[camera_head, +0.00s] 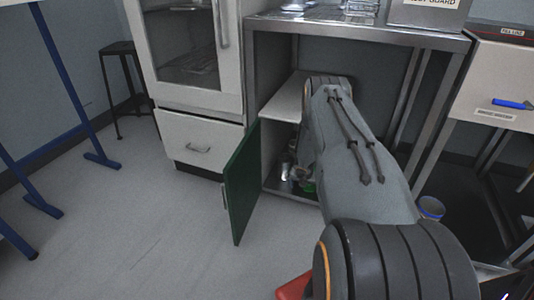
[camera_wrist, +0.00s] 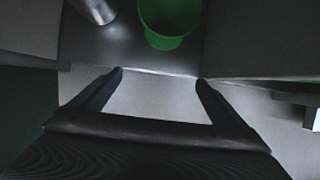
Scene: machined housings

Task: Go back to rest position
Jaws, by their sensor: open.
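My gripper (camera_wrist: 160,77) is open in the wrist view, with its two dark fingers apart and nothing between them. A green container (camera_wrist: 168,22) stands just beyond the fingertips, apart from them. In the head view my arm reaches into the low cabinet under the metal table and hides most of the gripper. A bit of the green container (camera_head: 308,187) shows beside the arm on the cabinet floor.
The green cabinet door (camera_head: 240,182) stands open left of my arm. A metal cylinder (camera_wrist: 95,8) stands left of the green container. A metal table (camera_head: 350,30) is above the arm. A blue-rimmed bin (camera_head: 431,208) is at right.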

